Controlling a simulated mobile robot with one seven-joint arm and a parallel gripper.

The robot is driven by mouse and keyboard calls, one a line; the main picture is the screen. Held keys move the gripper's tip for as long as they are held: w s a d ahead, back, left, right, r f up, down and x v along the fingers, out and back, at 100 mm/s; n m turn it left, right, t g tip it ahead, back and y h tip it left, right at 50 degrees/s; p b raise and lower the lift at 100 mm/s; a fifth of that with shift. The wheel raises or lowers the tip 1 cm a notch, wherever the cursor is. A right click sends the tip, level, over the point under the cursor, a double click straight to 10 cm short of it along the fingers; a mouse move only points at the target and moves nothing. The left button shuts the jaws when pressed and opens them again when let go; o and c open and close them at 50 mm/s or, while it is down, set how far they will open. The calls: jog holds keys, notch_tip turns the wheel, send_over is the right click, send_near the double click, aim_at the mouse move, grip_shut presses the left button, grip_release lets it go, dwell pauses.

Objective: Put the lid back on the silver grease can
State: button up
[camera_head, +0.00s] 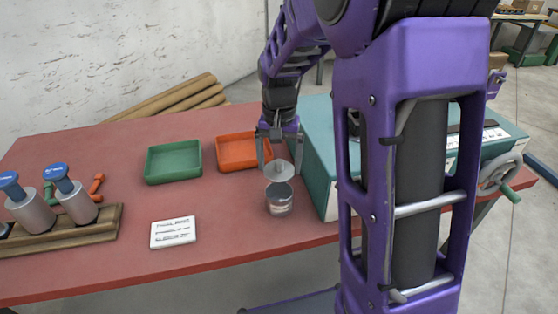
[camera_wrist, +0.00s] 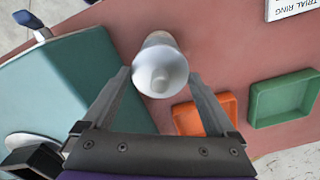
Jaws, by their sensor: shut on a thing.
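The silver grease can (camera_head: 280,206) stands upright on the red bench, left of the teal cabinet. Part of its open mouth shows in the head view. My gripper (camera_head: 280,160) points down above the can, with its fingers on either side of the round grey lid (camera_head: 280,172). The lid is held just over the can, knob up, and looks apart from the rim. In the wrist view the lid (camera_wrist: 161,74) sits between the fingertips and hides most of the can (camera_wrist: 158,38). The exact finger contact is hard to see.
The teal cabinet (camera_head: 316,168) stands close to the right of the can. An orange tray (camera_head: 238,166) and a green tray (camera_head: 172,178) lie behind and left. A white card (camera_head: 173,232) and a wooden rack (camera_head: 75,235) with grey cylinders are farther left. Bench around the card is clear.

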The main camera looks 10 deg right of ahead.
jog(key=shift+f+b, duration=1.8)
jog(key=shift+f, duration=0.55)
jog(key=shift+f+b, duration=0.4)
jog(key=shift+f, duration=0.3)
jog(key=shift+p, duration=0.3)
jog(key=shift+f, duration=0.15)
jog(key=o, duration=1)
jog(key=shift+r+p, duration=2.95)
jog(key=shift+r, duration=0.6)
